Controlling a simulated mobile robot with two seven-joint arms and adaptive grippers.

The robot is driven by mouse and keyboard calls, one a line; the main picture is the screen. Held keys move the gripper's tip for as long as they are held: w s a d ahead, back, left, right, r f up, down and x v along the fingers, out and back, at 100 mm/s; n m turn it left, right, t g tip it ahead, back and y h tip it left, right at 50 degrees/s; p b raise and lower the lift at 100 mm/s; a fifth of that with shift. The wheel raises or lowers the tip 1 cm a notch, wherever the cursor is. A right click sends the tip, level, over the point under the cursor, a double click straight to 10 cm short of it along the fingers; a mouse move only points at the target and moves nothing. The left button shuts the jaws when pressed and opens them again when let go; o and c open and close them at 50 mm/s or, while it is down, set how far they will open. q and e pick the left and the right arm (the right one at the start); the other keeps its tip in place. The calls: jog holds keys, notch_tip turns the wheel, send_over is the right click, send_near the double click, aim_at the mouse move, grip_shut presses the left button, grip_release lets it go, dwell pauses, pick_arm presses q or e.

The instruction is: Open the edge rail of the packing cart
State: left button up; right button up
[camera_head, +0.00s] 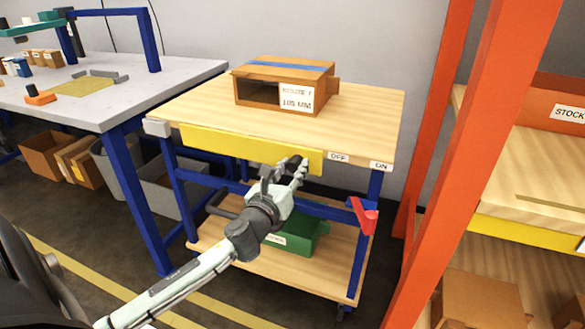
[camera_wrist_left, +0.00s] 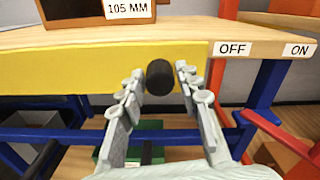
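The packing cart (camera_head: 375,112) has a pale wooden top. Its yellow edge rail (camera_head: 235,145) runs along the front edge, and its right end is beside the OFF label (camera_head: 339,157); the ON label (camera_head: 380,166) is farther right. The rail also shows in the left wrist view (camera_wrist_left: 70,75), with a black knob (camera_wrist_left: 160,77) near its right end. My left gripper (camera_head: 284,172) is at the knob, its fingers open on either side of it. I cannot tell whether they touch it. My right gripper is not in view.
A cardboard box (camera_head: 262,93) stands on the cart top. A green bin (camera_head: 300,238) sits on the lower shelf. A red part (camera_head: 364,215) juts from the cart's right leg. An orange rack post (camera_head: 470,150) stands close on the right; a grey workbench (camera_head: 135,92) is left.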

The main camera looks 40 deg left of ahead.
pick_arm(q)
jog(key=shift+o, duration=1.2)
jog(key=shift+s, duration=0.1)
jog(key=v, duration=1.1)
jog(key=shift+s, duration=0.4)
